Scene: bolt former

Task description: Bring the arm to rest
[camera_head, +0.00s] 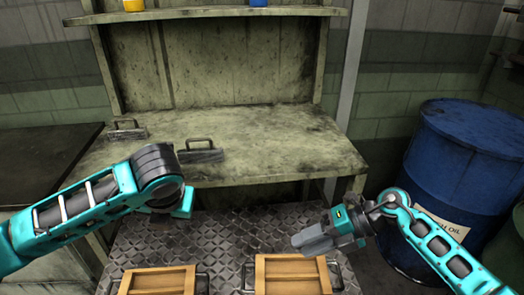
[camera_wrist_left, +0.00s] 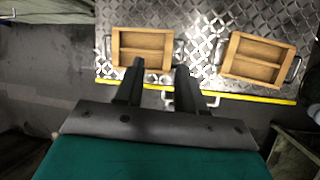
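My left arm comes in from the left in the head view, and its gripper end there is mostly hidden behind the wrist. In the left wrist view the left gripper (camera_wrist_left: 158,80) shows two dark fingers spread apart with nothing between them. They point toward the metal plate that carries the wooden trays. My right gripper (camera_head: 308,241) hangs over the tread plate in the head view, just beyond the right wooden tray. It shows as a grey block seen from the side, so its opening is unclear, and I see no object in it.
The left wooden tray (camera_head: 157,281) and right wooden tray (camera_head: 293,275) sit on the tread plate (camera_head: 225,235). Behind is a worn workbench (camera_head: 265,145) with two dark handled pieces (camera_head: 126,131) (camera_head: 201,155). A blue barrel (camera_head: 455,165) stands right.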

